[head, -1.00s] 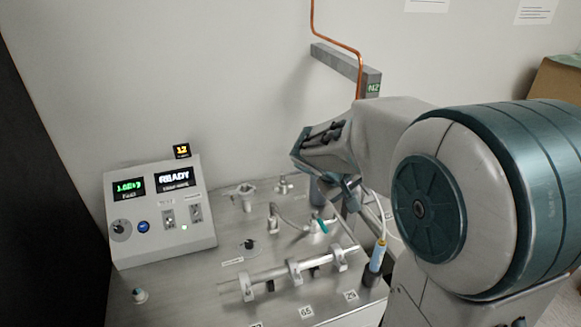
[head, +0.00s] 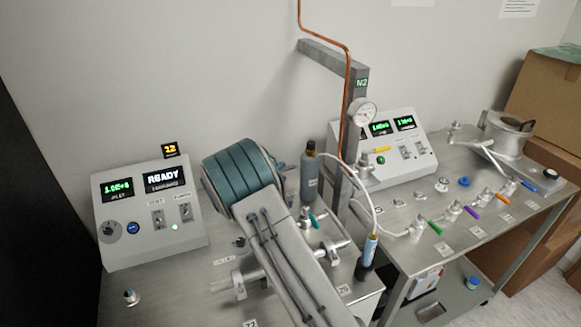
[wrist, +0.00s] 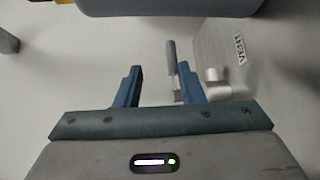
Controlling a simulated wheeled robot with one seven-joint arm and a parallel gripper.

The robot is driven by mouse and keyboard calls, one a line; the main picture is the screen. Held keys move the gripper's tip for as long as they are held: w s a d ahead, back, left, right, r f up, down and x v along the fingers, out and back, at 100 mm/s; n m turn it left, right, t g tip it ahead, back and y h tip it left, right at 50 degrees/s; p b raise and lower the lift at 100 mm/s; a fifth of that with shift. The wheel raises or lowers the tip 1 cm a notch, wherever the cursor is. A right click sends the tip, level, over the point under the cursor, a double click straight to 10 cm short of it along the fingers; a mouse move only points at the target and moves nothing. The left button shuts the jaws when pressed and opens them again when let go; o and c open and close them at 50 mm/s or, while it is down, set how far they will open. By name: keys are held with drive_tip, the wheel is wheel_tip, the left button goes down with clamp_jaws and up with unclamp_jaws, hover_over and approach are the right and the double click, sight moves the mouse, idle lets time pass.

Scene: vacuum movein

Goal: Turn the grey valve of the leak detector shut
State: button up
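The leak detector console (head: 150,205) stands at the left in the head view, its display reading READY. In the wrist view, a slim grey lever (wrist: 171,55), which looks like the grey valve's handle, stands close to the inner side of the right finger. I cannot tell whether they touch. A white fitting (wrist: 213,78) is just right of that finger. My gripper (wrist: 158,75) is open, its two blue fingers apart with nothing held. In the head view my arm crosses the bench, and my gripper and the grey valve are not visible.
A plate marked VENT (wrist: 240,48) is at the right in the wrist view. On the left bench are a dark bottle (head: 310,175), a teal handle (head: 314,220) and a post (head: 352,125) with a copper pipe. The second bench (head: 480,245) carries several coloured-handle valves.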

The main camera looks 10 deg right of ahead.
sight(287, 169)
drive_tip(key=shift+a+f+n, duration=0.2)
drive_tip(key=shift+f, duration=0.3)
drive_tip(key=shift+a+f+n, duration=0.2)
drive_tip(key=shift+f, duration=0.25)
drive_tip(key=shift+w+d+r, duration=0.1)
drive_tip(key=shift+w+d, duration=0.05)
drive_tip(key=shift+w, duration=0.1)
drive_tip(key=shift+p+x, duration=1.4)
drive_tip(key=shift+x, duration=2.15)
drive_tip(key=shift+c, duration=0.3)
clamp_jaws()
